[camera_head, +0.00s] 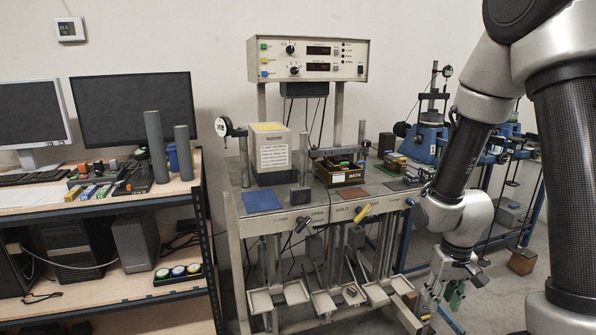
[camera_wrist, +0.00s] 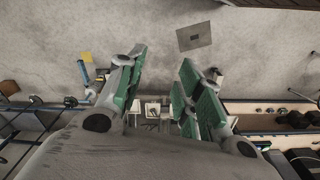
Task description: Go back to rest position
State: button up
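My gripper (camera_head: 438,300) hangs low at the right of the lever frame bench (camera_head: 236,218) in the head view, below the bench's top and in front of its right end. My arm comes down from the upper right and bends at the elbow.
A shelf desk (camera_head: 130,192) with monitors stands at the left. A control box (camera_head: 307,60) rises behind the bench. Blue apparatus (camera_head: 428,140) stands behind my arm. The wrist view shows grey floor with a dark plate (camera_wrist: 195,36).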

jog(key=s+r+t, duration=0.1)
jog(key=s+r, duration=0.3)
jog(key=r, duration=0.5)
jog(key=s+d+r+t, duration=0.1)
jog(key=s+r, duration=0.3)
jog(key=r, duration=0.4)
jog(key=s+d+r+t, duration=0.1)
jog(key=s+r, duration=0.3)
jog(key=r, duration=0.5)
jog(key=shift+s+r+t, duration=0.2)
jog(key=shift+r+t, duration=0.15)
jog(key=shift+t, duration=0.15)
